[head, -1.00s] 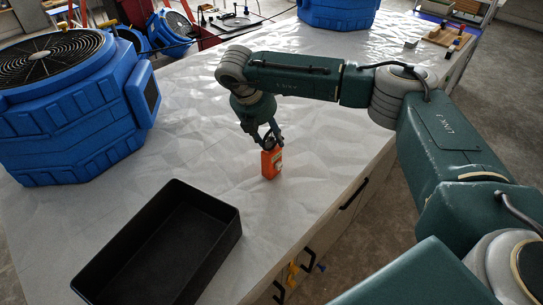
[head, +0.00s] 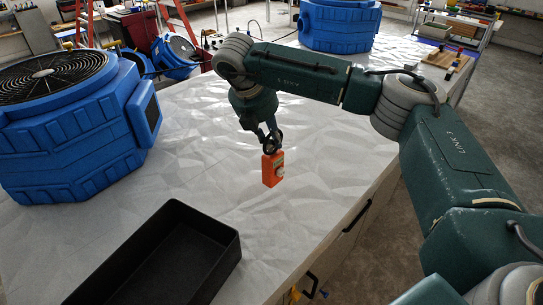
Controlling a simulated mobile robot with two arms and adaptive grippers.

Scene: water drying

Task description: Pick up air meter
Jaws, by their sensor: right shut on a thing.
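The air meter (head: 272,170) is a small orange box-shaped device with a pale face. It hangs upright from my right gripper (head: 271,149), whose fingers are shut on its top end. It appears to be just above the white crinkled tabletop (head: 200,165), though the exact gap is hard to judge. My right arm reaches in from the right side of the head view. My left gripper is not in view.
A black open tray (head: 230,245), empty where visible, stands at the front left of the table. A large blue fan unit (head: 75,140) stands at the left. Another blue unit (head: 340,28) stands at the far end. The tabletop between them is clear.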

